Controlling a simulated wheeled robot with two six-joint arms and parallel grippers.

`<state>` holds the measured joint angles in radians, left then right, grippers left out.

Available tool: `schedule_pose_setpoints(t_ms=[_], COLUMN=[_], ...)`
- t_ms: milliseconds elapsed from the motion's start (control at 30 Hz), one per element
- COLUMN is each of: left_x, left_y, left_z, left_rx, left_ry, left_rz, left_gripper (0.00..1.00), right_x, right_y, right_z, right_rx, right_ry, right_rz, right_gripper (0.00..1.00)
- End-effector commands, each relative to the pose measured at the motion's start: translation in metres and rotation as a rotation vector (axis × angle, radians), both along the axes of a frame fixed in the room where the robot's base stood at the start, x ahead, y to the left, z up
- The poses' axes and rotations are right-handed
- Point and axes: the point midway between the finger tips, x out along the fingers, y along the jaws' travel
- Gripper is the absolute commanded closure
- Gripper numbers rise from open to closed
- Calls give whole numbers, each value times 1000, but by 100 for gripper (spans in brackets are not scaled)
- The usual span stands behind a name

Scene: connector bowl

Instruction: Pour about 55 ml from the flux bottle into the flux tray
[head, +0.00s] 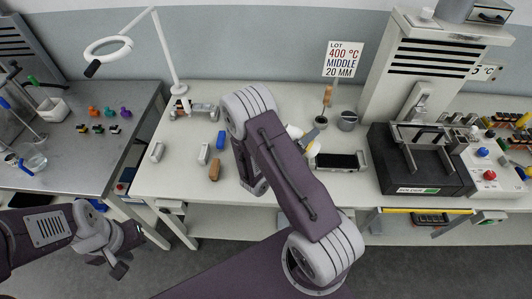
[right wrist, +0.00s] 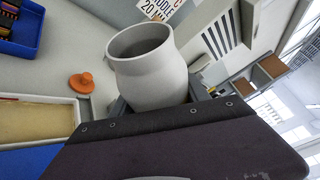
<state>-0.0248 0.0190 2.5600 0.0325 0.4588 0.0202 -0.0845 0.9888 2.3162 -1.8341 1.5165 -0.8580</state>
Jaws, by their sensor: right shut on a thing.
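My right gripper (right wrist: 152,98) is shut on a pale grey, wide-mouthed bottle (right wrist: 150,75), apparently the flux bottle. Its open mouth faces the upper left of the right wrist view, and no stream shows. A light-rimmed tray (right wrist: 40,99) with a pale yellow bed, probably the flux tray, lies at the left of that view, apart from the bottle. In the head view my right arm hides the gripper and most of what it holds; a white part (head: 294,131) shows beside the arm. My left gripper (head: 118,262) hangs low before the tables; its opening is unclear.
An orange knobbed piece (right wrist: 82,82) lies near the tray. In the head view, a grey cup (head: 347,120), a dark cup with a brush (head: 320,122), a black flat device (head: 338,160) and a black machine (head: 415,165) stand right of my arm.

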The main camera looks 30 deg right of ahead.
Motion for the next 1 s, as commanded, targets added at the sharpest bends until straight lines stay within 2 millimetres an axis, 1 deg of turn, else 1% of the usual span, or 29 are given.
schedule_pose_setpoints(t_ms=[100,200,300,400,500,533,567,700,800,833,867,1000], left_x=[0,0,0,0,0,0,0,0,0,-1,0,0], left_y=[0,0,0,0,0,0,0,0,0,0,0,0], left_z=[0,-2,11,-12,-32,-30,-33,-54,-66,-48,-42,-32], left_rx=[0,0,0,0,0,0,0,0,0,0,0,0], left_ry=[0,0,0,-1,0,1,1,0,0,2,1,-1], left_rz=[0,0,0,0,0,0,0,0,0,0,0,0], left_gripper=[64,64,64,64,64,64,64,64,64,64,64,64], right_x=[0,2,7,10,5,5,5,7,9,10,10,12], right_y=[0,1,6,8,5,4,4,3,4,4,4,5], right_z=[-1,-6,2,-26,-46,-41,-41,-46,-49,-38,-36,-39], right_rx=[6,47,146,260,364,398,435,576,646,651,656,681], right_ry=[-7,-53,-162,-282,-393,-432,-471,-625,-700,-699,-705,-733], right_rz=[0,-1,-2,-4,-6,-5,-5,5,9,10,12,17], right_gripper=[100,100,100,100,100,100,100,100,100,100,100,100])
